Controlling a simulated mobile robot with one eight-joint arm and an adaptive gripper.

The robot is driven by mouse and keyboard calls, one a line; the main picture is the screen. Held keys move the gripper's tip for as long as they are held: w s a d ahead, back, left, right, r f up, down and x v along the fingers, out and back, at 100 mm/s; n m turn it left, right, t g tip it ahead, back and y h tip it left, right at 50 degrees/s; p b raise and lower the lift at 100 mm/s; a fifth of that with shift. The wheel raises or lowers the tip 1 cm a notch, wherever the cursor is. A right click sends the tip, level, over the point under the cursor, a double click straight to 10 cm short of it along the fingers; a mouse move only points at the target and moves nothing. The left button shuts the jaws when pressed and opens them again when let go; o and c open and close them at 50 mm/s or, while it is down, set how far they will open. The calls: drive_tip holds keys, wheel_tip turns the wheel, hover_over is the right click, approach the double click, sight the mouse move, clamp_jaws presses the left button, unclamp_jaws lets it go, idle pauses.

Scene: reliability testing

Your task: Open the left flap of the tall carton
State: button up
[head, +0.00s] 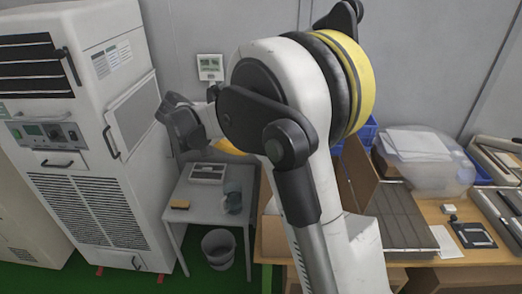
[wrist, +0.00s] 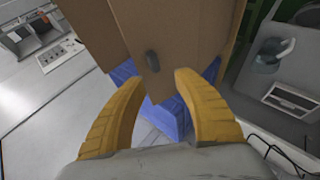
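In the wrist view, brown cardboard (wrist: 115,25) of a carton hangs at the top centre, with a dark oval spot (wrist: 152,61) near its lower edge. I cannot tell which flap this is. In the head view, brown cardboard (head: 359,172) shows at the right of my arm, beside grey files. My arm hides much of that area and most of my gripper there.
A blue crate (wrist: 168,118) lies beyond the fingers. A small grey table (head: 200,205) holds a white tray (head: 207,172), a mug (head: 232,198) and a sponge (head: 180,204); a bin (head: 218,247) stands below. A tall white cabinet (head: 80,130) is left, a wooden desk (head: 470,255) right.

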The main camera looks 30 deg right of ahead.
drive_tip(key=v, duration=0.5)
